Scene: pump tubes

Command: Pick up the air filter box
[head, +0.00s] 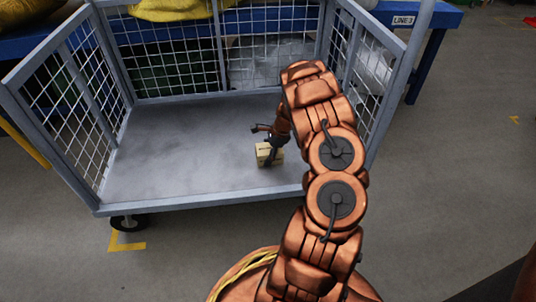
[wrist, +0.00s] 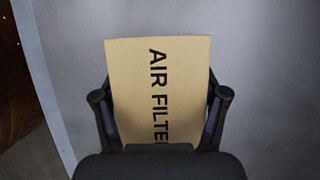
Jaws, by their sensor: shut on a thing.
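The air filter box (head: 264,152) is a small tan cardboard box in the mesh-sided cart, near its front right part. In the wrist view the box (wrist: 158,85) shows the black print "AIR FILTE", with the rest cut off by my gripper. My gripper (wrist: 160,105) has one finger on each side of the box and is shut on it. In the head view my gripper (head: 272,145) is at the box and partly covers it. I cannot tell whether the box touches the cart floor.
The grey cart (head: 190,145) has mesh walls at the left, back and right, and a low front edge. Its floor is otherwise bare. A blue table (head: 275,20) with a yellow sack (head: 175,9) stands behind it. A "LINE 3" sign (head: 403,20) is at the upper right.

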